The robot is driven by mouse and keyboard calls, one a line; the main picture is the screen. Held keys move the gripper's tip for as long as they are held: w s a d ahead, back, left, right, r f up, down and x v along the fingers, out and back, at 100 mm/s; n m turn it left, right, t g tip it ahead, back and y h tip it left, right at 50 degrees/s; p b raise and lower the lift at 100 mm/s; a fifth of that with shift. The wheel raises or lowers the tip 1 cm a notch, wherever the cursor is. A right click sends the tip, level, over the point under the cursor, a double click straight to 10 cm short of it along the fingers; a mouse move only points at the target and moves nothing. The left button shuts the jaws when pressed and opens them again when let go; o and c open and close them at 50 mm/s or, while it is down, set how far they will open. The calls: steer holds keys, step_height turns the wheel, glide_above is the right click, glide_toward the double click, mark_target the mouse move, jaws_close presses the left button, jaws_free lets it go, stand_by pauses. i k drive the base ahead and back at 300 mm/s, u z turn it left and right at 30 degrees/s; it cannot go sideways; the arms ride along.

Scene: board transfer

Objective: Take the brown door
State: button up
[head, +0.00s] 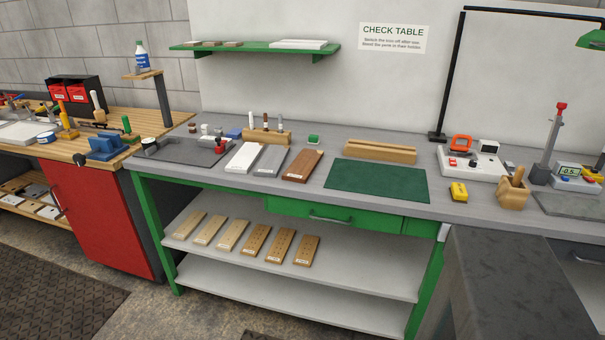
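A reddish-brown door-like board (304,164) lies flat on the grey check table (440,207). It is the rightmost of three boards lying side by side, with a small pale label at its near end. To its left are a grey board (271,160) and a white board (245,157). Nothing covers the brown board. My gripper is not in view.
A green mat (377,181) lies bare right of the brown board, with a wooden block (380,151) behind it. A wooden holder with tools (266,136) stands behind the boards. Several tan and brown boards (254,240) lie on the shelf below.

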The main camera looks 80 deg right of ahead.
mark_target(304, 165)
steer(key=z, duration=0.2)
steer(key=i, duration=1.7)
steer(key=u, duration=2.05)
steer(key=k, duration=0.1)
steer(key=z, duration=3.6)
